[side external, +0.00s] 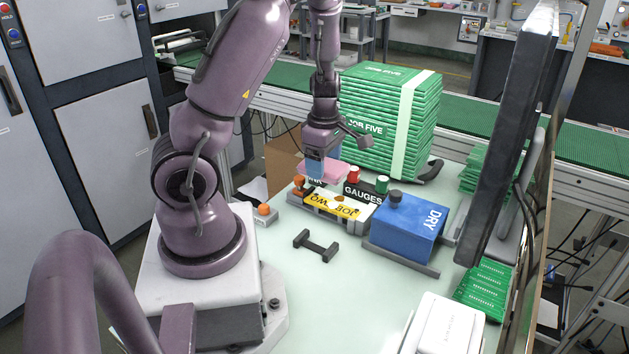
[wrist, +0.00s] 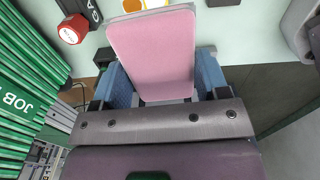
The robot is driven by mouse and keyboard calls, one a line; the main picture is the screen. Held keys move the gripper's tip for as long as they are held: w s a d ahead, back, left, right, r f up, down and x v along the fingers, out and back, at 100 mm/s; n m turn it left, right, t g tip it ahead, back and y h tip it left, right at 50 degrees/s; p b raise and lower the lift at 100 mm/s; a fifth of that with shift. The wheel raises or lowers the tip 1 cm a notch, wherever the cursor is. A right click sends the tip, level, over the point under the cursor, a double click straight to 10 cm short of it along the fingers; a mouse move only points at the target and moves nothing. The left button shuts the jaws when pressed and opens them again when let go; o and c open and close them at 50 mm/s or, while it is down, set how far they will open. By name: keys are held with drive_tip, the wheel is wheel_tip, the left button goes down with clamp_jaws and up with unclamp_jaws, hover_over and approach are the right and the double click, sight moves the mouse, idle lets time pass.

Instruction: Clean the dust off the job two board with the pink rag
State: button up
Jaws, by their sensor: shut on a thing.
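The pink rag (wrist: 152,50) is a flat pink pad between the blue fingers of my gripper (wrist: 162,80) in the wrist view. My gripper (side external: 318,172) is shut on it; in the side view the pink rag (side external: 336,173) shows beside the fingers, above the far edge of the job two board. The job two board (side external: 340,205) lies in a grey fixture, its yellow and white face reading JOB TWO upside down. Only a small part of it shows in the wrist view, past the rag. I cannot tell whether rag and board touch, nor make out the dust clearly.
A black GAUGES block (side external: 365,191) with red and green knobs stands behind the board. A blue DRY box (side external: 406,228) stands to its right. A tall green JOB FIVE stack (side external: 375,125) rises behind. A small dark bracket (side external: 316,245) lies in front. The front bench is mostly clear.

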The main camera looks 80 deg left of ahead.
sight(334, 199)
drive_tip(key=w, duration=0.1)
drive_tip(key=w+a, duration=0.1)
drive_tip(key=w, duration=0.1)
drive_tip(key=shift+a+r+m, duration=0.2)
drive_tip(key=shift+r+m, duration=0.1)
drive_tip(key=shift+r, duration=0.1)
drive_tip(key=shift+s+d+f, duration=0.1)
drive_tip(key=shift+s+f, duration=0.05)
drive_tip(key=shift+f, duration=3.65)
drive_tip(key=shift+f, duration=0.7)
drive_tip(key=shift+w+d, duration=0.95)
drive_tip(key=shift+s+a, duration=0.1)
drive_tip(key=shift+s+a, duration=0.85)
drive_tip(key=shift+w, duration=0.1)
